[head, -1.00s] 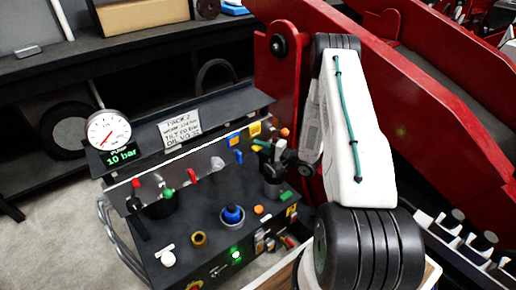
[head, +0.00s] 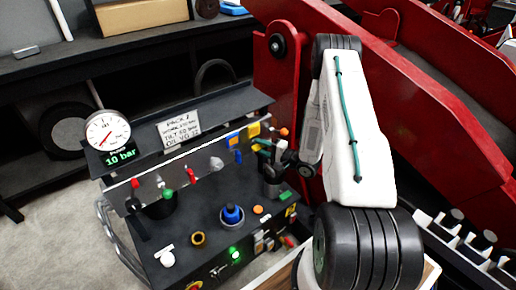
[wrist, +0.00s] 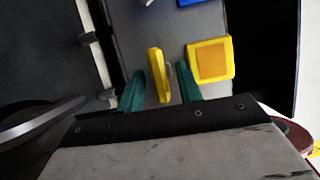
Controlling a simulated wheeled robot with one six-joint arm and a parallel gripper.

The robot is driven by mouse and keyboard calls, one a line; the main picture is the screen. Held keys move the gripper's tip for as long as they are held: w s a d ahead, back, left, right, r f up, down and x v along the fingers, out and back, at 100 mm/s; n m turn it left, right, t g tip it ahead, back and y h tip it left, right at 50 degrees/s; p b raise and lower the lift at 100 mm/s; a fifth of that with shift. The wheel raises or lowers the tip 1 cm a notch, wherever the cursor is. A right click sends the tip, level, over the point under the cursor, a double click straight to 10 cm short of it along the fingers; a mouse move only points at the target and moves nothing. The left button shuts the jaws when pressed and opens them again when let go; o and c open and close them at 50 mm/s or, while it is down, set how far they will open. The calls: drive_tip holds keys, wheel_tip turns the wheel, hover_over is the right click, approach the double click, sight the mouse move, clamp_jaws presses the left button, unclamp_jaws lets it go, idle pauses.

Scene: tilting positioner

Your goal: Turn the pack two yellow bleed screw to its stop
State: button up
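The yellow bleed screw has a narrow upright yellow tab (wrist: 157,75), seen in the wrist view. My gripper (wrist: 160,88) has green fingers standing on either side of the tab. They are open, with a narrow gap on the right side; on the left I cannot tell whether the finger touches. A yellow square plate (wrist: 211,60) is just right of the right finger. In the head view my gripper (head: 264,147) is at the right end of the upright panel of the pack two unit, and the tab is hard to make out there.
The pack two sign (head: 179,129) and a gauge (head: 108,131) reading 10 bar are on the unit. A red lever (head: 191,176), a green knob (head: 167,194) and a blue knob (head: 232,213) stand nearby. A large red frame (head: 280,75) rises behind my arm.

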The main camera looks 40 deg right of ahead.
drive_tip(key=v, duration=0.7)
drive_tip(key=shift+s, duration=0.1)
idle(0.4)
